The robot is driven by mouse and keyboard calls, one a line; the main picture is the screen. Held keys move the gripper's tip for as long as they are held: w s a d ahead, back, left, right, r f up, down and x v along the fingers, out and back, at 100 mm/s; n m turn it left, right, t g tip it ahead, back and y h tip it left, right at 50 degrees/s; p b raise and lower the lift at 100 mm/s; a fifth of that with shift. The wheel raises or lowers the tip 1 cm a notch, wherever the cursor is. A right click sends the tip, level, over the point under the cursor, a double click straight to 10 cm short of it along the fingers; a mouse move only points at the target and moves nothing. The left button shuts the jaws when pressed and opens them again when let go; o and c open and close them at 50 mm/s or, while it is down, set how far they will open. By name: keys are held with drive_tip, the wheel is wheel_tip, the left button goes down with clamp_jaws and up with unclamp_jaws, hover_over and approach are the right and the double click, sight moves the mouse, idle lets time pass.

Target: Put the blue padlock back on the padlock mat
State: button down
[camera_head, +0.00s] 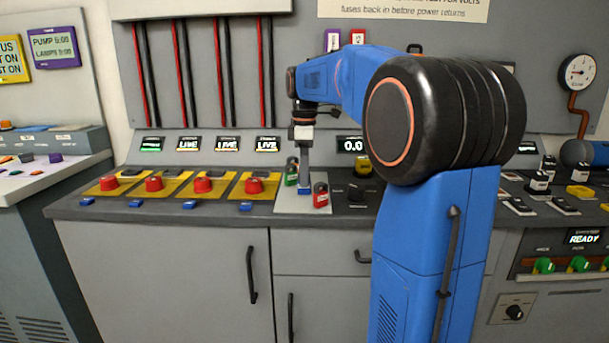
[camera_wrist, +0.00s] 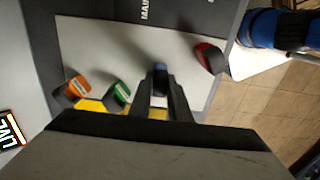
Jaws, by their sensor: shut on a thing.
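The padlock mat (camera_head: 289,205) is a pale panel on the grey counter. It fills much of the wrist view (camera_wrist: 105,38). My gripper (camera_head: 304,181) points down over the mat, and its two fingers (camera_wrist: 160,88) are shut on the blue padlock (camera_wrist: 160,67). The blue padlock also shows low between the fingertips in the head view (camera_head: 304,191). It is over the mat, at or very near its surface; contact is not clear. The fingers hide part of it.
On the mat are a red padlock (camera_head: 321,197), a green padlock (camera_wrist: 120,92) and an orange padlock (camera_wrist: 75,88). Red buttons on yellow plates (camera_head: 203,185) line the counter to the left. The mat's middle is clear.

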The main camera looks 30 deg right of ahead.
drive_tip(key=shift+f, duration=0.1)
drive_tip(key=c, duration=1.7)
unclamp_jaws()
drive_tip(key=shift+o, duration=0.2)
wheel_tip(320, 180, up, 12)
drive_tip(key=s+a+f+m+t, duration=0.1)
drive_tip(key=s+a+f+m, duration=0.2)
drive_tip(key=s+f, duration=0.6)
drive_tip(key=s+a+f+m+t, duration=0.2)
drive_tip(key=s+a+f+m, duration=0.2)
drive_tip(key=s+a+f, duration=0.3)
drive_tip(key=s+a+f+m+t, duration=0.1)
drive_tip(key=s+a+f+m, duration=0.3)
drive_tip(key=s+f, duration=0.8)
drive_tip(key=shift+s+a+f+t, duration=0.35)
drive_tip(key=shift+s+a+t, duration=0.05)
drive_tip(key=shift+s+a, duration=0.4)
